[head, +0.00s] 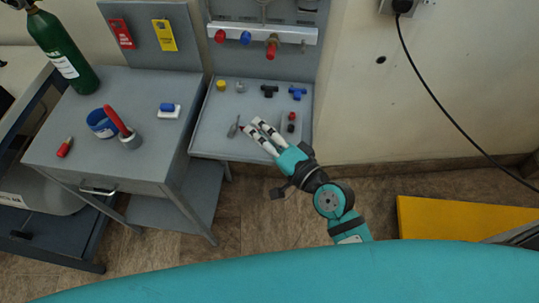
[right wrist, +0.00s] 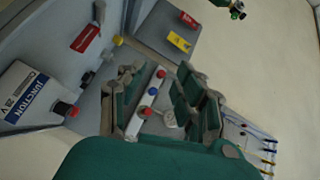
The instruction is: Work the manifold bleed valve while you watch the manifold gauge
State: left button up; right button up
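The white manifold bar (head: 262,34) is on the grey back panel in the head view. It carries a red knob (head: 220,36), a blue knob (head: 245,38) and a larger red valve (head: 271,48); I cannot tell which is the bleed valve. The right wrist view shows the bar's blue knob (right wrist: 152,91) between and beyond the fingers. My left gripper is out of view.
The grey bench tray (head: 215,135) holds small yellow, black, blue and red fittings. A black cable (head: 437,98) hangs at right.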

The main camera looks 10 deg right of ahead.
jog(key=s+f+n+g, duration=0.1)
jog(key=f, duration=0.1)
jog(key=s+d+f+n+g, duration=0.1)
jog(key=f, duration=0.1)
jog(key=f+n+g+h, duration=0.1)
jog(key=f+n, duration=0.1)
jog(key=shift+s+d+f, duration=0.2)
jog(key=shift+s+f, duration=0.2)
jog(key=shift+w, duration=0.1)
